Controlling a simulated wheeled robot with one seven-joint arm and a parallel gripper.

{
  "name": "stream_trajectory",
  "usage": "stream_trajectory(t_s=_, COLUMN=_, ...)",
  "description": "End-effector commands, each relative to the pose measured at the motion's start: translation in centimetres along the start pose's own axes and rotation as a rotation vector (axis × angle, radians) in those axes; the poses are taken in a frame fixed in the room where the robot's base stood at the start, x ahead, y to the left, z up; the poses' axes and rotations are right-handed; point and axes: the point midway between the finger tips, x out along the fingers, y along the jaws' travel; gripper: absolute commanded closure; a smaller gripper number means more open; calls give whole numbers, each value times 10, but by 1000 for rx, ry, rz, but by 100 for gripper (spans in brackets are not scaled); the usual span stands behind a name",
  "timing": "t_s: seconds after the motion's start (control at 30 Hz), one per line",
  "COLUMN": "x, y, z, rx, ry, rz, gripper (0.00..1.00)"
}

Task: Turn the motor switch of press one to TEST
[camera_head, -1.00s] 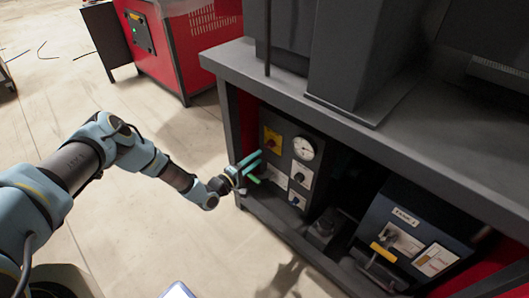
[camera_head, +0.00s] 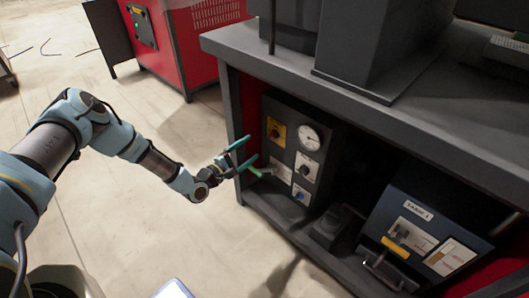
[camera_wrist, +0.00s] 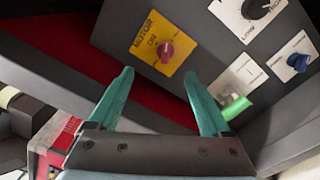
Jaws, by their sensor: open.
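The motor switch is a red knob (camera_wrist: 166,51) on a yellow plate (camera_wrist: 150,36) lettered MOTOR, with a smaller ON mark, on a dark control panel. The knob's pointing direction is too small to read surely. In the head view the switch (camera_head: 275,131) is at the panel's upper left. My gripper (camera_head: 249,150) is open and empty, left of the panel and apart from the switch. In the wrist view its two teal fingers (camera_wrist: 160,76) point up towards the yellow plate, with the knob just beyond and between the tips.
A round gauge (camera_head: 308,137), a black knob (camera_head: 306,169) and a blue knob (camera_head: 301,195) share the panel. A green handle (camera_wrist: 235,107) juts out near the right finger. The bench top (camera_head: 290,75) overhangs the panel. A sloped box (camera_head: 430,225) stands right.

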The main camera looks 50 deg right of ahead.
Motion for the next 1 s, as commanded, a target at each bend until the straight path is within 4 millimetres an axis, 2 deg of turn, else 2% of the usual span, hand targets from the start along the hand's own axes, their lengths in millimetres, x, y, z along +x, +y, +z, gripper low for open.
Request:
stream_trajectory(t_s=0.03, x=2, y=-11, z=-12, rx=-116, ry=-1, rz=4, gripper=18)
stream_trajectory(t_s=0.2, x=3, y=-6, z=-15, rx=-546, ry=-5, rz=8, gripper=18)
stream_trajectory(t_s=0.4, x=-2, y=-6, z=-13, rx=-1040, ry=-6, rz=-4, gripper=18)
stream_trajectory(t_s=0.6, x=-10, y=-8, z=-5, rx=-1411, ry=1, rz=-19, gripper=18)
stream_trajectory(t_s=0.83, x=-12, y=-6, z=2, rx=-1568, ry=9, rz=-27, gripper=18)
stream_trajectory(t_s=1.0, x=8, y=-7, z=3, rx=-1569, ry=7, rz=-29, gripper=18)
